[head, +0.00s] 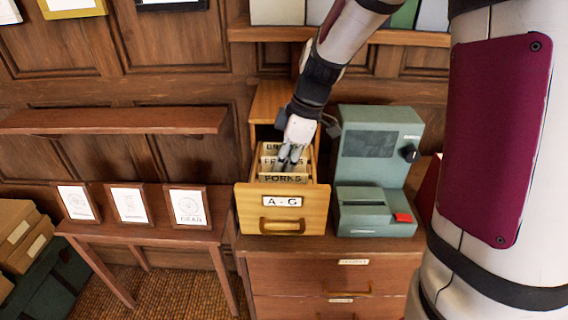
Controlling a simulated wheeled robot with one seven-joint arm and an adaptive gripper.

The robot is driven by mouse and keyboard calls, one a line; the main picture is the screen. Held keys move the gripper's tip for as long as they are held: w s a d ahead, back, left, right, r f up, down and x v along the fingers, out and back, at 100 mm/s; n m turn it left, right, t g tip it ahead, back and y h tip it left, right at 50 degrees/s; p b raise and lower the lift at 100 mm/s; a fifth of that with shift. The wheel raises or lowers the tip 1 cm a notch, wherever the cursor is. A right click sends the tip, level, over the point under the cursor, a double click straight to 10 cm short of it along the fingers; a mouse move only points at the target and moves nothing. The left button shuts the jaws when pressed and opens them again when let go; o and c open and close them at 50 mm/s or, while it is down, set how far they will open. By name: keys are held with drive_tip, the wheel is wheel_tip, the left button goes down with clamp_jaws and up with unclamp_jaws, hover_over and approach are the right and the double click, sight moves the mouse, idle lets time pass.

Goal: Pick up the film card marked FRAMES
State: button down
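The open wooden drawer (243,212) labelled A-G holds several film cards standing one behind another. The front card reads FORKS (270,179). Behind it is a card whose visible letters begin FR (267,161), which fits FRAMES; my fingers cover the middle of its label. A further card starting BR (270,147) stands at the back, partly hidden. My gripper (289,164) points down into the drawer, with its fingertips at the FR card, just behind the FORKS card. I cannot tell whether the fingers touch or grip the card.
A green-grey viewer machine (375,175) with a red button stands right of the drawer on the wooden cabinet (290,272). A side table (150,232) with framed pictures is at left, below a bare shelf (115,122). Boxes (22,235) stand at far left.

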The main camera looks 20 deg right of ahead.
drive_tip(key=shift+r, duration=0.35)
idle(0.4)
wheel_tip(320, 180, up, 12)
drive_tip(key=p, duration=0.4)
idle(1.0)
